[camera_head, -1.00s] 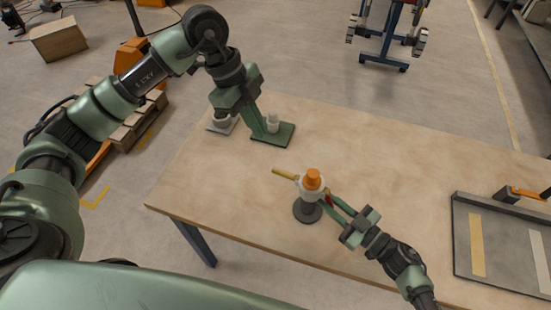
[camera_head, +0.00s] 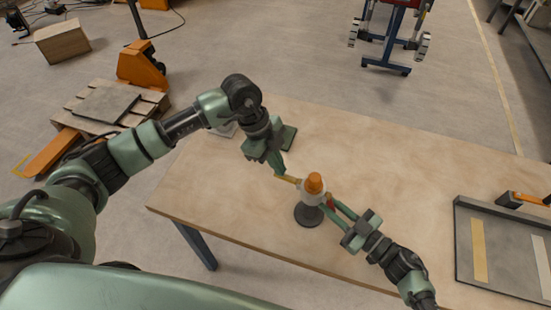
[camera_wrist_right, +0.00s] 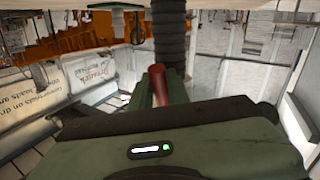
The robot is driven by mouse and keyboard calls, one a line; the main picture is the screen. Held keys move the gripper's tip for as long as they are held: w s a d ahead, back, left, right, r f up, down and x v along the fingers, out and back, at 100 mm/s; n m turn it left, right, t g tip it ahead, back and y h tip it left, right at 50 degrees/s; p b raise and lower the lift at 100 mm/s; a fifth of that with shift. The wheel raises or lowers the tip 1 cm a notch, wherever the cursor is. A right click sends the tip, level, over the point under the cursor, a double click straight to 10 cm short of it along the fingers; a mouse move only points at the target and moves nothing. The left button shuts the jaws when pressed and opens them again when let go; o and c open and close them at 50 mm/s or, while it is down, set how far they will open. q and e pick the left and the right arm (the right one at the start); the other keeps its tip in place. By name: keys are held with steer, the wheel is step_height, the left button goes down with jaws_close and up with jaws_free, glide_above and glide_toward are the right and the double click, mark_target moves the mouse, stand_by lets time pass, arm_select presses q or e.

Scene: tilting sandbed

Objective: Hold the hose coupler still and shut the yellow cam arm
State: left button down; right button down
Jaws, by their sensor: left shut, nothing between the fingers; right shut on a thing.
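The hose coupler (camera_head: 313,196) is a pale body with an orange top, upright on a dark round base (camera_head: 308,216) on the table. The yellow cam arm (camera_head: 291,180) sticks out from its left side. My left gripper (camera_head: 281,173) is shut and empty, its tips at the outer end of the cam arm; I cannot tell if they touch it. My right gripper (camera_head: 331,202) is shut on a red handle at the coupler's right side. The red handle (camera_wrist_right: 158,85) also shows in the right wrist view, before a dark ribbed hose (camera_wrist_right: 168,35).
The wooden table (camera_head: 400,180) is clear between the coupler and a grey tray (camera_head: 463,262) at the right. The table's front edge lies close to the coupler.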

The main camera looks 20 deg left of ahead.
mark_target(276, 176)
arm_select(q)
steer(key=shift+f, duration=0.1)
stand_by(0.3)
steer(key=shift+s+a+f+h, duration=0.15)
steer(key=shift+f+h, duration=0.2)
steer(key=shift+h, duration=0.55)
steer(key=h, duration=0.1)
steer(key=f+h, duration=0.1)
steer(key=shift+w+a+g+h, duration=0.2)
steer(key=shift+a+g+h, duration=0.1)
steer(key=shift+a+g, duration=0.1)
steer(key=shift+w+f, duration=0.1)
steer(key=shift+f, duration=0.5)
steer(key=shift+f+h, duration=0.35)
steer(key=shift+h, duration=0.25)
step_height(276, 176, down, 2)
steer(key=g+h, duration=0.1)
steer(key=h, duration=0.2)
steer(key=shift+d, duration=0.15)
steer(key=shift+d+f, duration=0.25)
steer(key=shift+f, duration=0.35)
steer(key=shift+r, duration=0.1)
